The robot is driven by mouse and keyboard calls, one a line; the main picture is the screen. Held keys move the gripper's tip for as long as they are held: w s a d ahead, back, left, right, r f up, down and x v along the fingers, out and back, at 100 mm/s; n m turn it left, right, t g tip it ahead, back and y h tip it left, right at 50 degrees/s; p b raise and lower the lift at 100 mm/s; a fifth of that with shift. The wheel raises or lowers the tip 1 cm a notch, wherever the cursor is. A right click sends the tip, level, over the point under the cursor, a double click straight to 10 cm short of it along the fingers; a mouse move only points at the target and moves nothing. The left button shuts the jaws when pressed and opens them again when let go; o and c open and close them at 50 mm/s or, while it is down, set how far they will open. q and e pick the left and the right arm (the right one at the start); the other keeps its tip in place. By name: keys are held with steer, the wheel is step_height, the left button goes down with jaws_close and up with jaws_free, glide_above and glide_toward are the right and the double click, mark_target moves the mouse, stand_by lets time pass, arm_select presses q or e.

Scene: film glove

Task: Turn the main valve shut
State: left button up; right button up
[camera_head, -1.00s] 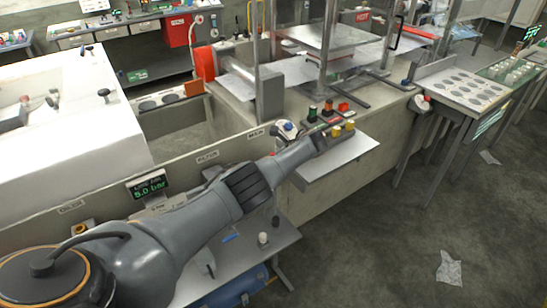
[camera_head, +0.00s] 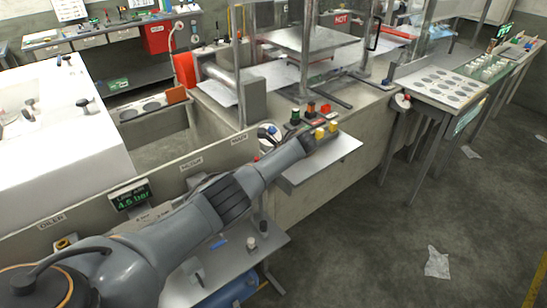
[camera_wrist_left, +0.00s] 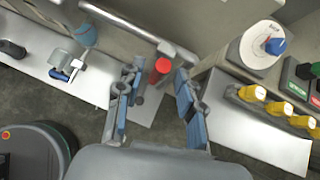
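In the left wrist view a red knob (camera_wrist_left: 162,66) sits at the pipe, just beyond and between the fingers of my left gripper (camera_wrist_left: 155,98). It looks like the main valve's handle, but its lettering cannot be read. The gripper is open, one blue-padded finger on each side of the line to the knob, with no contact visible. In the head view my left arm (camera_head: 225,200) reaches to the panel's right end and hides the gripper and most of the valve. A pressure display (camera_head: 130,198) reads about 4.6 bar. My right gripper is out of view.
A silver pipe (camera_wrist_left: 140,35) runs above the fingers. A white round dial (camera_wrist_left: 262,45) and yellow buttons (camera_wrist_left: 270,108) lie close on the right. The floor (camera_head: 350,240) at right is mostly clear.

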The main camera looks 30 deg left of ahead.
arm_select(q)
steer(key=v, duration=0.9)
steer(key=shift+d+r, duration=0.15)
steer(key=shift+d, duration=0.1)
steer(key=shift+s, duration=0.1)
